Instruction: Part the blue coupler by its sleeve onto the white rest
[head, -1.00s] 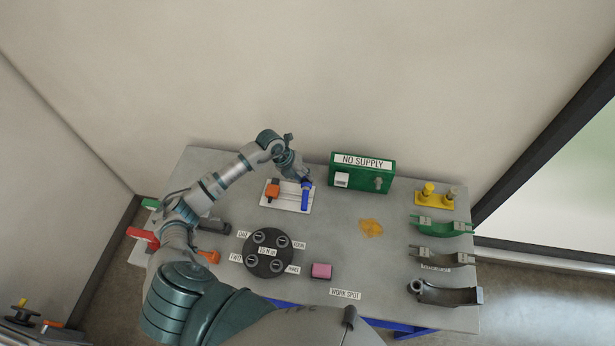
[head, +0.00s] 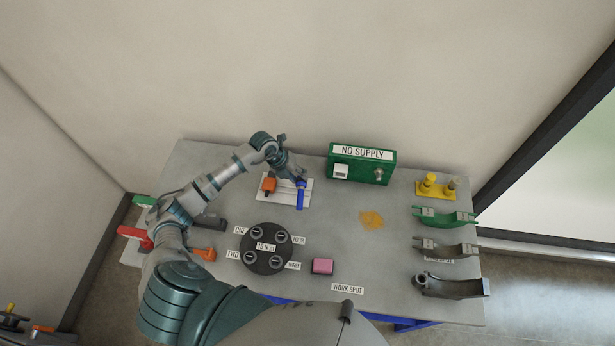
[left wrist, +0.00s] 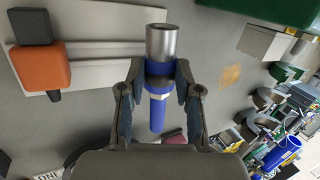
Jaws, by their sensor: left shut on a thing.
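The blue coupler (head: 301,196) is at the right part of the white rest (head: 288,199) in the head view. In the left wrist view the coupler (left wrist: 158,106) has a bare metal end pointing up the picture and a blue sleeve with a pale band. My left gripper (head: 300,181) is shut on the blue sleeve, with a finger on each side of it. An orange block with a dark end (head: 269,185) sits on the left part of the white rest, and shows in the left wrist view (left wrist: 40,66). My right gripper is not in view.
A green box marked NO SUPPLY (head: 361,165) stands right of the rest. A round dark plate with several sockets (head: 266,248) and a pink block (head: 322,266) lie nearer. Curved clamps (head: 446,249) line the right side. An amber patch (head: 371,220) marks the table.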

